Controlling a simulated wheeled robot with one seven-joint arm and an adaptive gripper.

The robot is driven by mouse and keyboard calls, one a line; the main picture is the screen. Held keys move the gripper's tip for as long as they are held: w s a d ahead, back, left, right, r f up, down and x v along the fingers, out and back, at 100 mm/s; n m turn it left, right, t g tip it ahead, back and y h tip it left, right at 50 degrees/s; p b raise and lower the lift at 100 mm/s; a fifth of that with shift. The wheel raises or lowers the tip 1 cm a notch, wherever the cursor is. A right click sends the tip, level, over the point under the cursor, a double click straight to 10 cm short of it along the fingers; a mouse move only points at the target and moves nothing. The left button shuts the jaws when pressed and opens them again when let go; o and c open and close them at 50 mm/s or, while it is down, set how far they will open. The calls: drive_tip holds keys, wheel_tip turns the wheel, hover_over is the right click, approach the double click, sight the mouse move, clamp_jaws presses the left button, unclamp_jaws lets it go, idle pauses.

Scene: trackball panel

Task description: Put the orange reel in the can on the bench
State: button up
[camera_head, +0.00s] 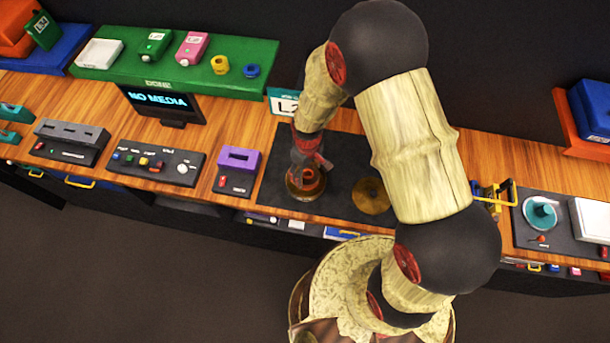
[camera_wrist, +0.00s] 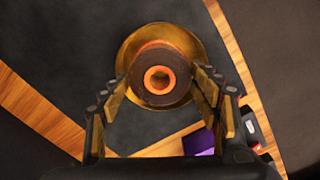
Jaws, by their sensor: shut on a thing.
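The orange reel (camera_head: 313,180) shows in the head view below my gripper (camera_head: 308,166). In the wrist view the reel (camera_wrist: 160,76) has a dark face and an orange ring round its hole. It sits between the fingertips of my gripper (camera_wrist: 160,84), which is shut on it. The brass-coloured round can (camera_wrist: 132,50) shows around and behind the reel in the wrist view. In the head view the can (camera_head: 299,193) stands on the dark mat under my gripper. The reel is at the can's mouth; I cannot tell how deep it sits.
A brass disc (camera_head: 372,196) lies on the dark mat (camera_head: 340,150) right of the can. A purple-topped box (camera_head: 238,160) stands to the left, beside a button panel (camera_head: 157,160). A yellow frame (camera_head: 495,196) and a trackball panel (camera_head: 541,214) are to the right.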

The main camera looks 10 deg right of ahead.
drive_tip(key=shift+w+a+f, duration=0.15)
drive_tip(key=shift+a+f, duration=0.05)
drive_tip(key=shift+f, duration=0.15)
drive_tip(key=shift+a+f, duration=0.1)
drive_tip(key=shift+f, duration=1.5)
drive_tip(key=shift+w+f, duration=0.1)
drive_tip(key=shift+f, duration=0.05)
drive_tip(key=o, duration=1)
